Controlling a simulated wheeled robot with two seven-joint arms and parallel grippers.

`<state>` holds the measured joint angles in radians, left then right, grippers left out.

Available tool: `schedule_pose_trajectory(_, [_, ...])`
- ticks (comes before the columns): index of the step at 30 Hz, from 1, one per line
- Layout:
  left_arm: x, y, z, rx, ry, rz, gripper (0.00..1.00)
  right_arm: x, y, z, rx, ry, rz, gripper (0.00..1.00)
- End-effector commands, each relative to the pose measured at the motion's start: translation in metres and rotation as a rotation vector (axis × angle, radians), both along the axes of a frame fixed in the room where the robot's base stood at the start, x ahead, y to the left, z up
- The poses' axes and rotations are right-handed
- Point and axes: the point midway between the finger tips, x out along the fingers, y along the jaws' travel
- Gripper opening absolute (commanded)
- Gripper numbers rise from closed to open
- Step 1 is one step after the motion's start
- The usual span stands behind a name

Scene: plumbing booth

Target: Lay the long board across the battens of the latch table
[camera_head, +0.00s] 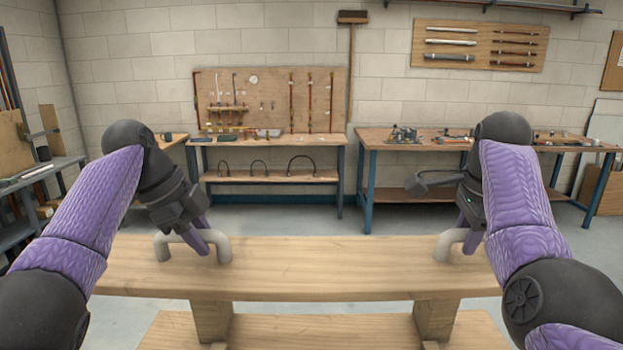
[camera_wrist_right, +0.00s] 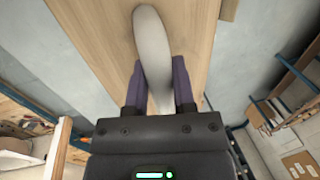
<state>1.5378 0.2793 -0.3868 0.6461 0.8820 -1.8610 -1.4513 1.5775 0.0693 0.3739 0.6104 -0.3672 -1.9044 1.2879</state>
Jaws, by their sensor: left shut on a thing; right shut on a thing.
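The long board (camera_head: 330,270) is pale wood and lies level across the front of the head view, with a grey bar handle near each end. My left gripper (camera_head: 205,240) is shut on the left handle (camera_head: 163,247). My right gripper (camera_head: 472,236) is shut on the right handle (camera_head: 443,246); the right wrist view shows its fingers (camera_wrist_right: 161,88) on either side of this handle (camera_wrist_right: 150,35). Two wooden blocks, seemingly the battens (camera_head: 211,321) (camera_head: 436,319), show below the board's front edge. I cannot tell whether the board touches them.
A lower wooden surface (camera_head: 320,331) shows under the board at the bottom of the head view. Workbenches (camera_head: 265,140) (camera_head: 390,145) with tools stand along the back wall. A metal shelf (camera_head: 45,172) stands at the left. Grey floor lies open behind the board.

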Motion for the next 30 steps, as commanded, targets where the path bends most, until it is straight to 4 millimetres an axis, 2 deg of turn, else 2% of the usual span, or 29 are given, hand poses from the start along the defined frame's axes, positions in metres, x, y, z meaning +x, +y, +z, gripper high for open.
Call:
schedule_pose_trajectory(6, [0.000,-0.001,0.007,0.000,-0.002,-0.003,0.00,0.000,0.001,0.008,0.001,-0.001,0.000,0.00])
schedule_pose_trajectory(14, [-0.001,0.000,0.000,-0.001,-0.001,-0.002,0.00,-0.001,0.001,0.001,0.001,-0.001,0.000,0.00])
schedule_pose_trajectory(20, [-0.008,0.000,-0.021,0.000,0.000,-0.002,0.00,-0.007,0.001,-0.021,0.002,-0.001,0.001,0.00])
schedule_pose_trajectory(30, [-0.022,0.000,-0.081,-0.001,0.001,-0.002,0.00,-0.022,0.001,-0.081,0.001,0.001,0.000,0.00])
